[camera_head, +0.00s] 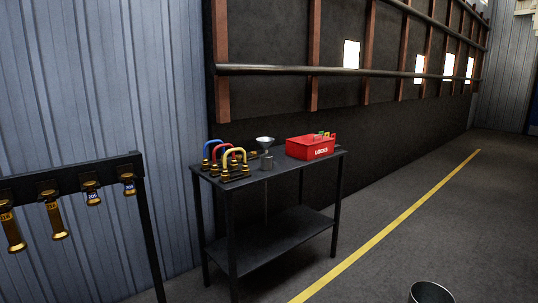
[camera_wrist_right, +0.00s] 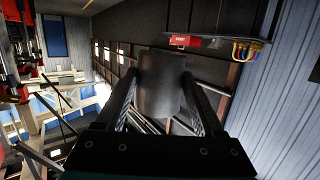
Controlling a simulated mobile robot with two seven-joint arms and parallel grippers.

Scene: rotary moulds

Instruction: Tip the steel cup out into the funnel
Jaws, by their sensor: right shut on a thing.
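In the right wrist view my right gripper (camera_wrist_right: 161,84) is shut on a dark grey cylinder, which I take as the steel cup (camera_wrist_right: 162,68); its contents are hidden. In the head view an open-topped dark vessel (camera_head: 432,293) is cut off by the bottom edge; it looks like this cup, upright, but the gripper is out of frame there. The pale metal funnel (camera_head: 265,141) stands on the black table, wide mouth up, well to the left of and beyond the vessel. A small grey cylinder (camera_head: 267,161) stands just in front of it. My left gripper is not in view.
The black table (camera_head: 306,167) also bears several padlocks with coloured shackles (camera_head: 233,158), left of the funnel, and a red LOCKS box (camera_head: 311,148), right of it. A black rack (camera_head: 85,174) with hanging brass pieces stands at left. The floor right of the table is clear.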

